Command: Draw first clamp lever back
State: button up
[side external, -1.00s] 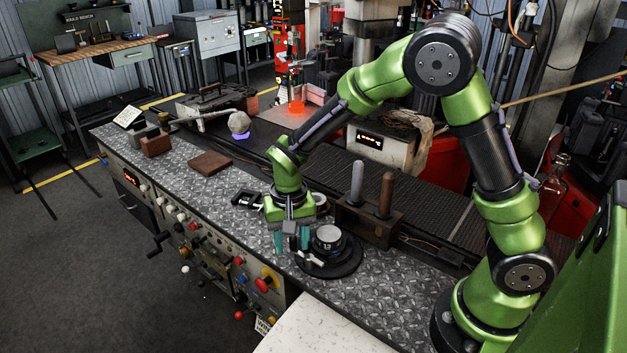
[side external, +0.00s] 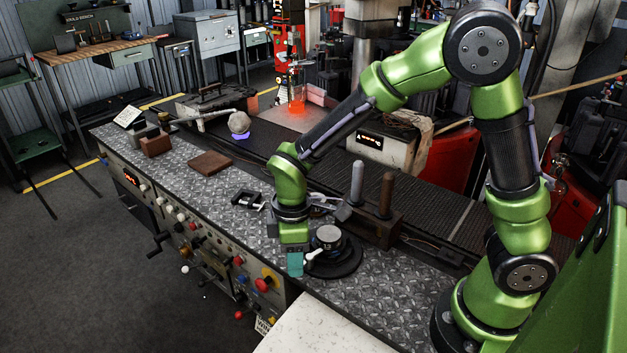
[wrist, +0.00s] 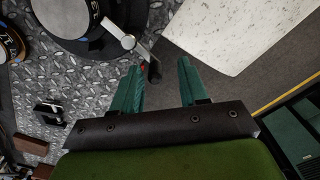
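A round dark mould (side external: 334,262) with a numbered silver dial (side external: 328,236) sits on the near bench edge. Its clamp lever (side external: 314,255) is a short pale arm pointing toward my gripper. In the wrist view the lever (wrist: 128,41) runs from the mould (wrist: 74,38) to a dark end (wrist: 153,70). My gripper (wrist: 158,63) is open, with two teal fingers apart and nothing visibly held. The dark lever end appears between the fingertips, nearer the left finger; contact cannot be told. In the side view my gripper (side external: 295,263) is just left of the mould, low over the bench edge.
A wooden block (side external: 368,228) with two upright rods stands behind the mould. A black clamp (side external: 248,200) and brown block (side external: 209,163) lie on the patterned metal bench (side external: 170,180). A pale surface (side external: 325,328) adjoins in front.

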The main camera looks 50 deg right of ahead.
notch_tip(320, 180, up, 16)
jog(key=s+d+r+m+t+y, duration=0.2)
jog(key=s+d+m+t, duration=0.5)
jog(key=s+m, duration=0.5)
jog(key=shift+w+d+f+n+g+h, duration=0.1)
jog(key=shift+w+d+n+g+h, duration=0.2)
jog(key=shift+w+d+g, duration=1.45)
jog(key=shift+w+d+f+n+g+h, duration=0.1)
jog(key=shift+w+d+g+h, duration=0.4)
jog(key=shift+w+d, duration=2.45)
jog(key=shift+w+d+f+n+g+h, duration=0.15)
jog(key=shift+w+d+g, duration=1.3)
jog(key=shift+d, duration=1.6)
jog(key=shift+w+r, duration=0.1)
jog(key=shift+w, duration=0.05)
